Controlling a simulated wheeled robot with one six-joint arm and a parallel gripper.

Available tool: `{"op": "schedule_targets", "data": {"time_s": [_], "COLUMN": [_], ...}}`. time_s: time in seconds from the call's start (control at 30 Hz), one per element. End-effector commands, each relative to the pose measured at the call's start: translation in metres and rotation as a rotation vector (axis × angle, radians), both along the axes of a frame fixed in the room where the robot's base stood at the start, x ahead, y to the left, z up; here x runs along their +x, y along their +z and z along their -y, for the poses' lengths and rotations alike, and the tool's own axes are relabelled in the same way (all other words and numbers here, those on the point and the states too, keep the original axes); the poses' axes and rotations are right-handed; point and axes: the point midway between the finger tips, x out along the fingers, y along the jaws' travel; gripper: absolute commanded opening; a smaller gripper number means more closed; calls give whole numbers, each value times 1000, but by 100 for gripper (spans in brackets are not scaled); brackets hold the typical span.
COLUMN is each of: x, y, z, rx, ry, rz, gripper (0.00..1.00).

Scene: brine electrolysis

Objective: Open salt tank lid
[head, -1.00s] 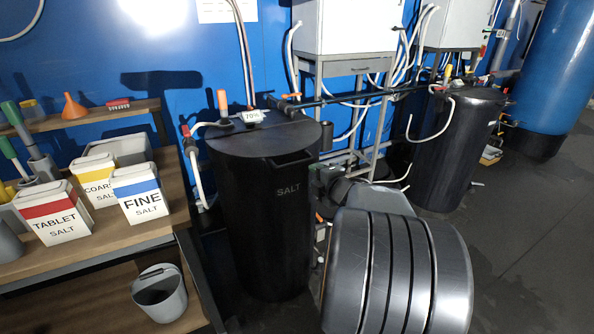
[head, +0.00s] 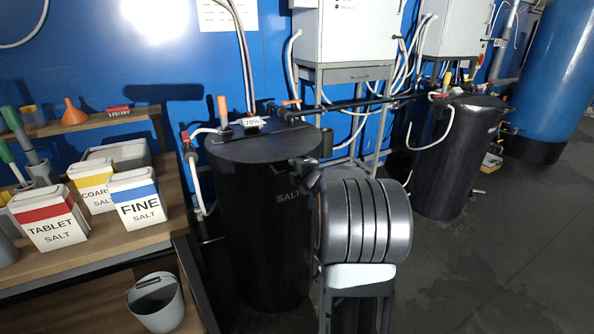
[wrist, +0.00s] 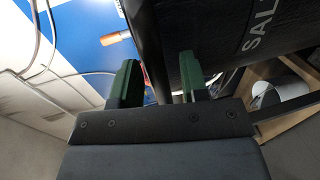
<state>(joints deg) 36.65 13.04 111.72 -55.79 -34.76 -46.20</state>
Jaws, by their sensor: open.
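The salt tank (head: 255,240) is a black cylinder marked SALT. Its flat black lid (head: 245,148) lies closed on top. My gripper (head: 303,164) is at the lid's front right edge, where the recessed handle is now hidden behind it. In the wrist view my gripper (wrist: 158,80) has two green fingers spread apart with nothing held. The lid's dark edge (wrist: 145,40) runs down toward the gap between the fingers, and the tank side with SALT (wrist: 235,45) lies to the right. I cannot tell whether the fingers touch the lid.
A 70% display (head: 251,122) and an upright orange-topped pipe (head: 222,106) stand at the lid's back. At left a wooden shelf (head: 120,246) holds salt boxes (head: 138,200) and a grey bucket (head: 156,302). A second black tank (head: 450,160) stands at right, with open floor before it.

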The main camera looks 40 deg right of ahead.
Motion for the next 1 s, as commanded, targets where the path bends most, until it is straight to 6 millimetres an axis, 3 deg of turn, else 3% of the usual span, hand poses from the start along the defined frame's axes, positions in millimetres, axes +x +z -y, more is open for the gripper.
{"op": "schedule_targets", "data": {"time_s": [0.23,0.63,1.0], "x": [0,0,0], "y": [0,0,1], "z": [0,0,2], "rx": [0,0,0], "ry": [0,0,-1], "rz": [0,-1,-2], "gripper": [39,1,0]}}
